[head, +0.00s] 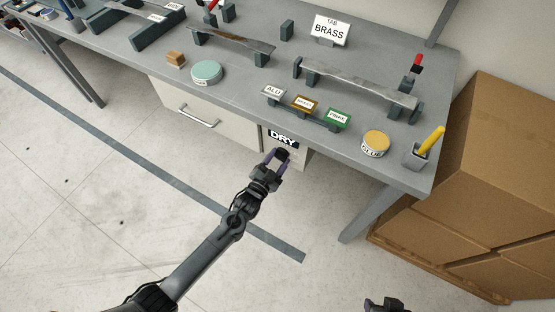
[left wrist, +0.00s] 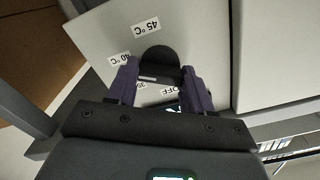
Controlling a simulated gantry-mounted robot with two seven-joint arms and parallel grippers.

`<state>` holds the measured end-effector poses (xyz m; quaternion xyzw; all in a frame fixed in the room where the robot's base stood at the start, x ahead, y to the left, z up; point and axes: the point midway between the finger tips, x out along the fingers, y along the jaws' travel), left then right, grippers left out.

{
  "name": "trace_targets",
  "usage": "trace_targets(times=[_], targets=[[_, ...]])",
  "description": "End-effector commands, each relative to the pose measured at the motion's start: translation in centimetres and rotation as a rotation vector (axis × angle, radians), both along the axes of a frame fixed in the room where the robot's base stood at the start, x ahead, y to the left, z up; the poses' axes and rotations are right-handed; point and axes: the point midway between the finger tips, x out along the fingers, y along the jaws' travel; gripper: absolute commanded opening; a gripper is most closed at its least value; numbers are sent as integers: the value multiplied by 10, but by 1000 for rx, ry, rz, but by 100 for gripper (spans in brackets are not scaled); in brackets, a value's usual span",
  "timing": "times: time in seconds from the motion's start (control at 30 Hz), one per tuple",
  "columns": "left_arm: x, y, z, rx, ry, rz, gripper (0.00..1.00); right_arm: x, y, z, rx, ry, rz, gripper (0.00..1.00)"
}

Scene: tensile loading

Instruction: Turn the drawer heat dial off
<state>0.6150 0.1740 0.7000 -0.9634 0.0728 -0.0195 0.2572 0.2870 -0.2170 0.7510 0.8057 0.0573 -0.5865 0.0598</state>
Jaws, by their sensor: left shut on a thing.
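The dial (left wrist: 158,62) is a black round knob on a pale panel, seen in the left wrist view. Labels around it read 45 °C (left wrist: 146,27), 40 °C (left wrist: 119,59) and OFF (left wrist: 169,91); another label is mostly hidden. A short white mark shows on the knob, but I cannot tell which label it points to. My left gripper (head: 275,160) is shut on the dial, one purple finger on each side, below the DRY sign (head: 283,138) on the bench front. Only a dark part of my right arm's end (head: 385,305) shows at the bottom edge.
A closed drawer with a handle (head: 198,117) is left of the DRY panel. The bench top (head: 245,90) above holds metal strips on supports, small labelled blocks, a glue tin (head: 376,142) and a cup. Cardboard boxes (head: 490,170) stand at the right. The floor in front is clear.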

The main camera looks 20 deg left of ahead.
Motion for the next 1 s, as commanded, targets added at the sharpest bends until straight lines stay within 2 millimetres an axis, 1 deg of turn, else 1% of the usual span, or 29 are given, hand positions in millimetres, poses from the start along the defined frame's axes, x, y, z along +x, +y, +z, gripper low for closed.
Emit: trace_targets(times=[0.17, 0.37, 0.57, 1.0], targets=[[0, 0, 0, -28, 5, 0, 21, 0, 0, 2, 0, 0, 0, 43], [0, 0, 1, -120, 19, 0, 21, 0, -1, 7, -5, 0, 4, 43], [0, 0, 1, -279, 44, 1, 21, 0, -2, 15, -9, 0, 6, 43], [0, 0, 2, -693, 106, 1, 21, 0, -2, 31, -7, 0, 4, 43]])
